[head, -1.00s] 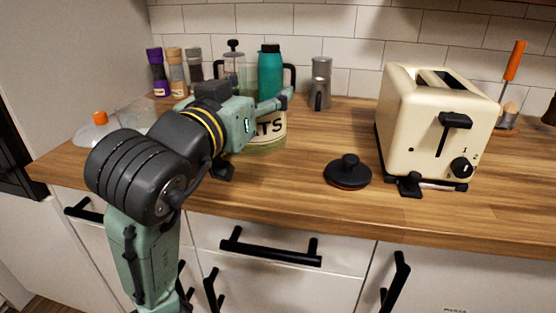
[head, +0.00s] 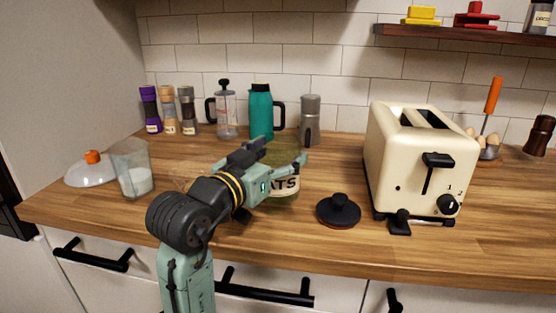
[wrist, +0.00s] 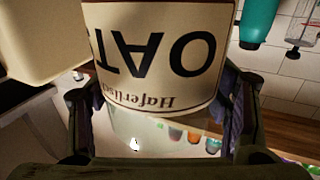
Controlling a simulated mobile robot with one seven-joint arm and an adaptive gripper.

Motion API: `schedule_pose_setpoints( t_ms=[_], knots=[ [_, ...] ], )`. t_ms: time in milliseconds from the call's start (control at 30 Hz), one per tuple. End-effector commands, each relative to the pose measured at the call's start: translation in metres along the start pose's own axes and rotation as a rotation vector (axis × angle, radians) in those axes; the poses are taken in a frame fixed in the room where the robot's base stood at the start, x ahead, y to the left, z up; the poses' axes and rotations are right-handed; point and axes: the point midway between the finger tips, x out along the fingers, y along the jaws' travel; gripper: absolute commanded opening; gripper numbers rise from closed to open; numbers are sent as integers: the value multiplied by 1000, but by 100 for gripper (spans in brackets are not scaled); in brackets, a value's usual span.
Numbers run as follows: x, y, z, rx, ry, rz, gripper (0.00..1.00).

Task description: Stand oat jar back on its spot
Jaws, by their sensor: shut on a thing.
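The oat jar (head: 287,184) is a clear glass jar with a cream label reading OATS. It appears upright over the middle of the wooden counter, left of a black knobbed lid (head: 338,213). My gripper (head: 282,157) is shut on the jar, with a finger on each side. In the wrist view the jar's label (wrist: 165,50) fills the upper middle, its lettering upside down, between the two dark fingers (wrist: 160,118). My arm hides part of the jar's left side in the head view. I cannot tell whether its base touches the counter.
A cream toaster (head: 418,160) stands to the right. A glass cup (head: 134,172) and several grinders (head: 168,112) stand left. Counter around the lid is clear.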

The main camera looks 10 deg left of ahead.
Motion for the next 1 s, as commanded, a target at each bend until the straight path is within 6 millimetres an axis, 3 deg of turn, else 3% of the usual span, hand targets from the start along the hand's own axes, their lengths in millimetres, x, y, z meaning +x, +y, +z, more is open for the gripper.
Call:
schedule_pose_setpoints(
  t_ms=[200,500,967,1000],
  knots=[
    [21,-12,1,0,2,0,29],
    [21,-13,33,-2,2,-1,29],
    [21,-12,42,1,3,0,29],
    [21,-13,41,0,1,0,73]
  ],
)
